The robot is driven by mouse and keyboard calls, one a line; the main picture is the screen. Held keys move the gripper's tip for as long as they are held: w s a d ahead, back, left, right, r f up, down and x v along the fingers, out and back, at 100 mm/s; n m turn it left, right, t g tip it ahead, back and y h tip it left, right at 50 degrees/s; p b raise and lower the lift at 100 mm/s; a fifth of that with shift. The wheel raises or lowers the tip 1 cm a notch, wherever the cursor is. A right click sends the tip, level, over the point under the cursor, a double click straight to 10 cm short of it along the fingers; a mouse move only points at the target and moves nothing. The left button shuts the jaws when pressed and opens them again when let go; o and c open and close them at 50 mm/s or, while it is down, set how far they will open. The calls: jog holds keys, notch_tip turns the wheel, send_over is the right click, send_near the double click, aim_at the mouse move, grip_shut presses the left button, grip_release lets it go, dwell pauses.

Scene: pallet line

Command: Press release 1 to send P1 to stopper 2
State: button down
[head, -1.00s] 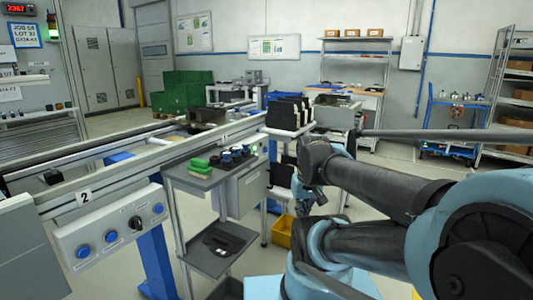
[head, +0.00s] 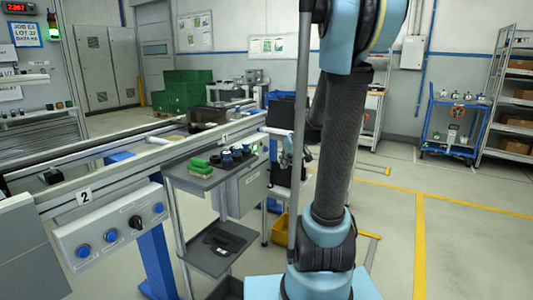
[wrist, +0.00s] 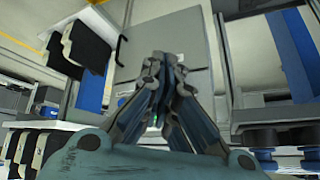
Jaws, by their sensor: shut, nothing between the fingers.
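My gripper (wrist: 166,75) shows in the wrist view with its fingers together and nothing between them. In the head view my arm hides most of it. A grey control box (head: 110,230) hangs on the near side of the conveyor (head: 145,163), under a sign "2" (head: 83,196). It bears two blue buttons, a black rotary knob and another blue button at the right. My gripper is apart from this box. A small dark object (head: 53,176) is on the conveyor near the sign. I cannot tell which pallet is P1, nor make out a label for release 1.
A grey stand (head: 195,182) with green blocks (head: 200,166) and dark round parts stands beside the conveyor. A yellow bin (head: 280,229) is on the floor behind it. Green crates (head: 188,90) are at the back. The floor at the right is free up to a blue cart (head: 452,125).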

aim_at(266, 149)
jog(key=w+d+f+t, duration=0.1)
jog(key=w+d+f, duration=0.2)
jog(key=w, duration=0.8)
jog(key=w+d+f+n+t, duration=0.1)
jog(key=w+d+f+t, duration=0.1)
jog(key=w, duration=0.9)
jog(key=shift+d+f+t+y, duration=0.3)
jog(key=shift+d+f+y, duration=0.1)
jog(key=shift+d+f, duration=0.3)
jog(key=shift+w+a, duration=0.1)
jog(key=shift+a, duration=0.1)
jog(key=w+a, duration=0.5)
jog(key=a, duration=0.2)
jog(key=shift+a, duration=0.1)
jog(key=shift+w+a, duration=0.15)
jog(key=shift+a, duration=0.05)
